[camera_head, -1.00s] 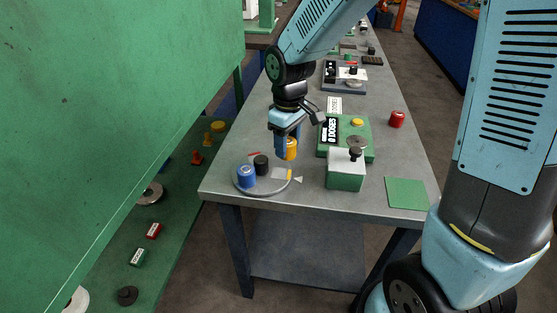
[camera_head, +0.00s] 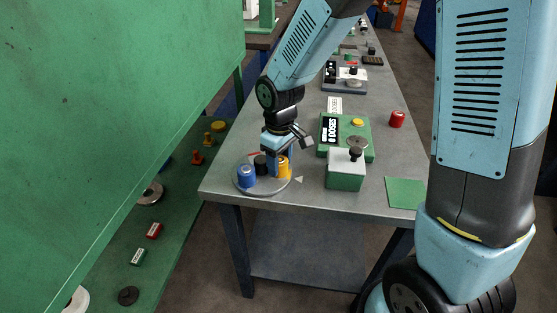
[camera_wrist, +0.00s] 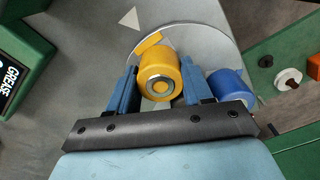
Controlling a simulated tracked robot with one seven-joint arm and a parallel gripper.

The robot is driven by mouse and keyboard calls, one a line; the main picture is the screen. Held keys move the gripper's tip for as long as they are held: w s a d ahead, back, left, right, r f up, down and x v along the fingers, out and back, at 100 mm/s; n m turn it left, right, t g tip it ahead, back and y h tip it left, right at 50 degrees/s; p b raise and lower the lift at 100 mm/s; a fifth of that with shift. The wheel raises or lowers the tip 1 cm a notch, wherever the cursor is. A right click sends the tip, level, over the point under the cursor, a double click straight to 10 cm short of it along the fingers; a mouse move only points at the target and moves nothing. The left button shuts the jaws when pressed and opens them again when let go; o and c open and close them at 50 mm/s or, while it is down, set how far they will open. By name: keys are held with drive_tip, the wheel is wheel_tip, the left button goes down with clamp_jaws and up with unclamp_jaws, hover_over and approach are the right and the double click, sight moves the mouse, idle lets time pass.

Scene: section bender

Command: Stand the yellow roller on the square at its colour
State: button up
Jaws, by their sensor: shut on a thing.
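The yellow roller (camera_head: 283,168) is between the two blue fingers of my gripper (camera_head: 278,166), over the right part of a round grey plate (camera_head: 262,191). My gripper is shut on it; in the wrist view the roller (camera_wrist: 159,78) shows its round metal-centred end between the fingers. A yellow square (camera_wrist: 149,41) shows partly on the plate, just beyond the roller in the wrist view. Whether the roller's base touches the plate I cannot tell.
A white triangle (camera_head: 299,180) marks the table beside the plate. A large green machine wall (camera_head: 120,100) is at left.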

sight(280, 160)
drive_tip(key=o, duration=1.5)
drive_tip(key=shift+c, duration=0.2)
wheel_tip(280, 160, up, 12)
drive_tip(key=s+d+r+m+t, duration=0.1)
drive_tip(key=s+d+r+m, duration=0.1)
drive_tip(key=d+r, duration=0.35)
drive_tip(key=s+d+r+m+t, duration=0.1)
drive_tip(key=d+r+m+t, duration=0.15)
drive_tip(key=d, duration=0.55)
drive_tip(key=s+d+r+m+t, duration=0.1)
drive_tip(key=s+d+r+m, duration=0.1)
drive_tip(key=s+d, duration=0.3)
drive_tip(key=s+d+r+m+t, duration=0.1)
drive_tip(key=s+d+r+m, duration=0.2)
drive_tip(key=d, duration=0.4)
drive_tip(key=shift+s+r+m, duration=0.3)
drive_tip(key=shift+s+m, duration=0.45)
drive_tip(key=shift+s, duration=0.5)
